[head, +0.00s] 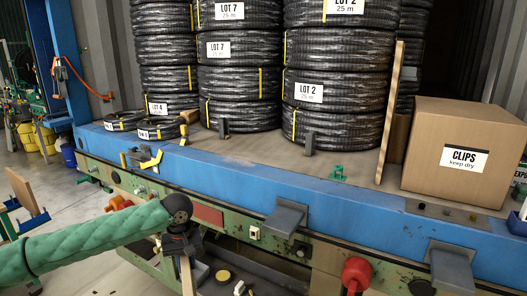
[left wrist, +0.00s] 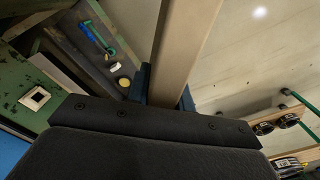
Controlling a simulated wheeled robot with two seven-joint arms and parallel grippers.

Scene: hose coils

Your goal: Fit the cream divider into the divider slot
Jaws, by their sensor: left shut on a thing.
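My left gripper (head: 183,252) is low in front of the blue bed edge, pointing down. It is shut on a pale, cream-tan board that looks like the cream divider (head: 187,277). The board hangs below the gripper in the head view, its lower part cut off by the frame. In the left wrist view the divider (left wrist: 186,45) runs away from between the dark fingers (left wrist: 165,95). An upright tan board (head: 391,110) stands on the bed between the right coil stack and the carton. I cannot tell which fitting is the divider slot. My right gripper is not in view.
Tall stacks of black hose coils (head: 238,85) stand on the bed (head: 255,150). A CLIPS carton (head: 455,155) sits at right. Grey brackets (head: 285,218) and a red knob (head: 356,273) jut from the front. A brown board (head: 26,192) stands in a blue holder at left.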

